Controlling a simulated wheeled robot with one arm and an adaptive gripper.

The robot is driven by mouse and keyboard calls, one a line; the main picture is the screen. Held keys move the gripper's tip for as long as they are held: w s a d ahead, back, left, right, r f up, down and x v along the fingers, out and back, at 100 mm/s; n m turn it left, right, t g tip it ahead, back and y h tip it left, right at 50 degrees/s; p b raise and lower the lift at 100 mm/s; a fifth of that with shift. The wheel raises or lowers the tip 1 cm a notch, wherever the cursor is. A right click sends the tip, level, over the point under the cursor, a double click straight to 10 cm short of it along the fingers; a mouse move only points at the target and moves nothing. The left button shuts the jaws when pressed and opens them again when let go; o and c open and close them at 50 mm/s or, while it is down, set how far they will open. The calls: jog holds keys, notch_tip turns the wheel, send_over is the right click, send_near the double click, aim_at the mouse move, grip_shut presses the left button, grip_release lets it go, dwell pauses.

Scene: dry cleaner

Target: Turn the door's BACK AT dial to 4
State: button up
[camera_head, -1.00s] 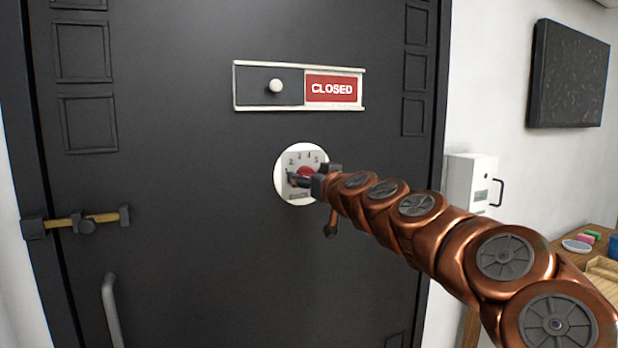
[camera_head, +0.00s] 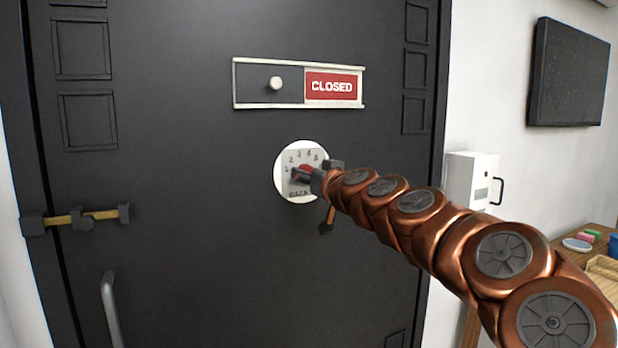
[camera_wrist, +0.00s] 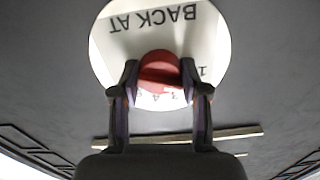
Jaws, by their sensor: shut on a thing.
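The BACK AT dial is a round white plate (camera_head: 287,190) on the dark door, under the CLOSED sign, with digits arced over its upper part. Its red knob (camera_wrist: 160,70) sits at the centre. My gripper (camera_wrist: 160,78) is shut on the red knob, one dark finger on each side. In the wrist view the plate (camera_wrist: 112,45) is upside down, with BACK AT readable. The fingers and knob cover part of the digits, and I cannot tell which digit the knob points to. My gripper also hides the dial's right side in the head view.
The CLOSED slider sign (camera_head: 334,87) with a pale knob is above the dial. A brass bolt (camera_head: 70,221) and a grey handle (camera_head: 111,312) are at the door's left. A white wall box (camera_head: 470,180) and a wooden table (camera_head: 599,235) with small items stand right.

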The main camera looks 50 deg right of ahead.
jog(key=m+b, duration=0.1)
jog(key=m, duration=0.7)
jog(key=m+p, duration=0.2)
jog(key=m, duration=0.3)
jog(key=shift+r, duration=0.1)
jog(key=shift+m+p, duration=0.8)
jog(key=shift+m, duration=0.8)
jog(key=o, duration=1.1)
jog(key=shift+o, duration=0.2)
jog(key=v, duration=1.2)
